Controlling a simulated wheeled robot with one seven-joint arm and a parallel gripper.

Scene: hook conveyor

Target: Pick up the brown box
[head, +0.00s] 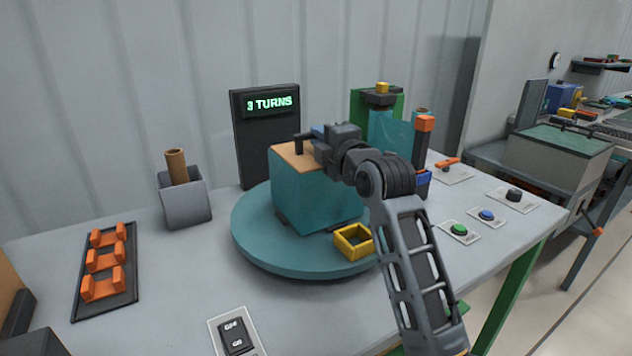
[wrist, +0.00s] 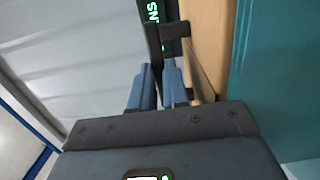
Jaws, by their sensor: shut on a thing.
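A teal box (head: 312,195) with a tan-brown top (head: 290,156) sits on a round teal turntable (head: 262,255). A dark handle (head: 298,143) stands on the tan top, and the handle also shows in the wrist view (wrist: 176,29). My gripper (head: 316,133) is at the top of this box, its blue fingers (wrist: 158,82) shut on the dark handle. The fingers partly hide where they grip. A brown block (head: 9,288), perhaps the brown box, is cut off at the left edge of the head view, far from my gripper.
A black panel (head: 249,130) reading "3 TURNS" stands behind the turntable. A grey bin (head: 186,202) holds a brown cylinder. An orange rack (head: 104,262) lies at left. Buttons and a tall orange-topped post (head: 422,142) are at right.

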